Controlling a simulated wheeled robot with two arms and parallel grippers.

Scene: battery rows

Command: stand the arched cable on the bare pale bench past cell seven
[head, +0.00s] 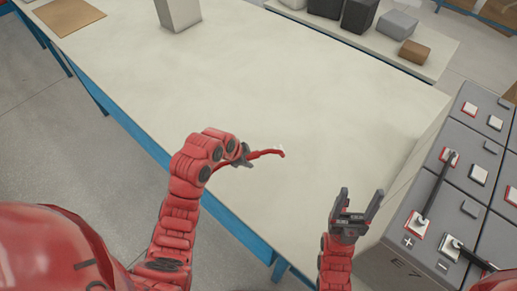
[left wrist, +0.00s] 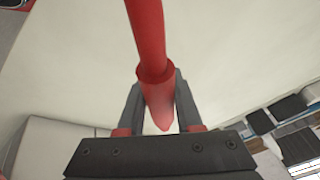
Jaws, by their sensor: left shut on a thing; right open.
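The red arched cable (head: 266,153) is held above the pale bench (head: 290,80), reaching out to the right of my left gripper (head: 244,158). One end of it looks lighter. My left gripper is shut on the cable, which also shows in the left wrist view (left wrist: 147,35) passing between the fingers. Whether the cable touches the bench is unclear. My right gripper (head: 357,208) is open and empty, over the bench's right part beside the cell block. Cell seven, marked E7 (head: 405,266), is the near left cell of the grey battery block (head: 440,205).
Black cables (head: 437,190) link terminals on the battery block. A pale box (head: 178,10) and a brown mat (head: 68,15) are at the bench's far left. A shelf (head: 437,60) at the back holds dark, grey and brown blocks. The bench's middle is bare.

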